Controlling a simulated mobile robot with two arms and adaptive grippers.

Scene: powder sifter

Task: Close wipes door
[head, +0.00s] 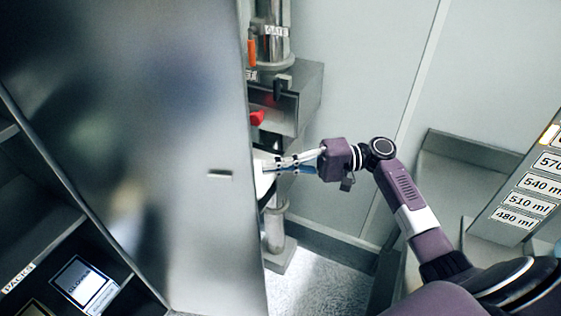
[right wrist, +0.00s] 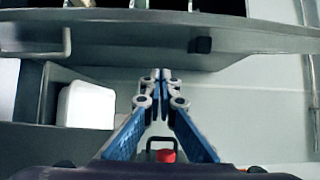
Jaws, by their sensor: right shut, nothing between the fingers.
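A large grey metal door panel (head: 130,130) stands open across the left half of the head view, with a small slot-like handle (head: 220,174) near its right edge. I take it as the wipes door, but no label on it is readable. In the right wrist view, a grey panel (right wrist: 245,42) crosses the top. My right gripper (head: 272,165) is just right of the door's edge in the head view, shut and empty, with its blue fingers together. The fingertips also show in the right wrist view (right wrist: 161,75), near the panel; contact cannot be told. My left gripper is not in view.
Shelves with labelled packs (head: 85,283) are at lower left. Behind the door's edge stand a metal apparatus (head: 300,95) and a red knob (head: 257,118). A white container (right wrist: 88,105) sits at left in the wrist view. A rack with ml labels (head: 530,185) is at right.

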